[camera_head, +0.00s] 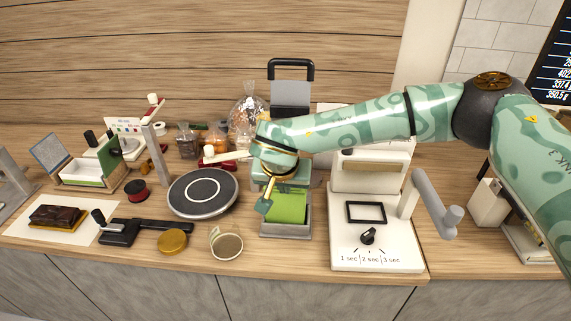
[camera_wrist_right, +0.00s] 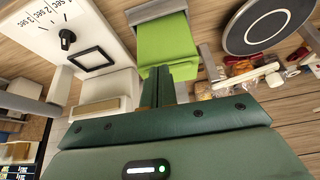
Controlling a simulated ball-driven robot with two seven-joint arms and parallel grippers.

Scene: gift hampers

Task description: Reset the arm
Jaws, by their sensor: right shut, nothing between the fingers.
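My right arm reaches in from the right side of the head view. Its gripper (camera_head: 265,203) points down above the grey holder with the bright green block or bag (camera_head: 290,206). In the right wrist view the two dark green fingers (camera_wrist_right: 163,85) are together with nothing between them. The green item (camera_wrist_right: 166,42) lies just beyond the fingertips in that view; I cannot tell the exact gap. My left gripper does not show in either view.
A white sealer-like machine (camera_head: 375,245) marked in seconds stands right of the gripper. A round dark turntable (camera_head: 203,192) is to the left. Bagged goods (camera_head: 247,115) stand behind.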

